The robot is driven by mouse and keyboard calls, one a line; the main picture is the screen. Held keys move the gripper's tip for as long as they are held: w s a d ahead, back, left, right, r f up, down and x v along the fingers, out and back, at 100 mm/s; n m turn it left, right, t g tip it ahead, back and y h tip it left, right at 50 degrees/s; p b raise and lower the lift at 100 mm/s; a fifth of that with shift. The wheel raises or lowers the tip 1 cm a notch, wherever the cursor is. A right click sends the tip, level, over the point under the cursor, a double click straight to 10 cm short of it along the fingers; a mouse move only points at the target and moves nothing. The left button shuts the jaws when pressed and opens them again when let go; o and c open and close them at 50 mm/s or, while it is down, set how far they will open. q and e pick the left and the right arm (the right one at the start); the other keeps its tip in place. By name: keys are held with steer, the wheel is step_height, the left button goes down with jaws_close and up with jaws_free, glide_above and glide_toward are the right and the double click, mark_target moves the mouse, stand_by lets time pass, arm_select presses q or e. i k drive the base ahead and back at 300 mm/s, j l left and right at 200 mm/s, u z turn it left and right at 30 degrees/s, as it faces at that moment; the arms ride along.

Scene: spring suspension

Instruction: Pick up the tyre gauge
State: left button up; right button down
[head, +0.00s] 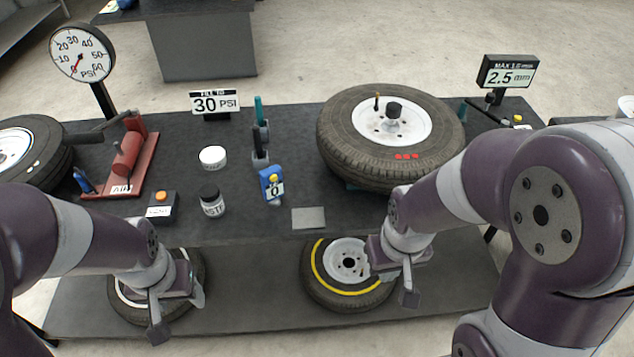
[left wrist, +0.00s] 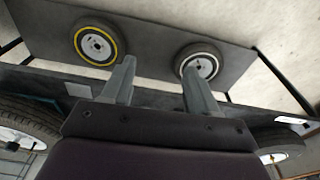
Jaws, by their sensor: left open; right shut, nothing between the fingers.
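A small blue gauge (head: 272,184) with a white face reading 0 stands near the front middle of the dark tabletop; I take it for the tyre gauge. It touches neither gripper. My left gripper (head: 178,312) is open and empty, in front of the table edge and lower left of the gauge. In the left wrist view its two fingers (left wrist: 157,68) are spread with nothing between them, and the gauge cannot be made out there. My right gripper (head: 408,296) is shut and empty, in front of the table and lower right of the gauge.
A tyre (head: 345,155) lies on the table right of the gauge. A red pump (head: 125,160) is further left. Wheels (head: 350,290) lie on the lower shelf.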

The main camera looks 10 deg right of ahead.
mark_target(271, 192)
steer(key=i+j+z, duration=0.15)
steer(key=i+z, duration=0.2)
steer(key=i+j+z, duration=0.3)
steer(key=i, duration=0.2)
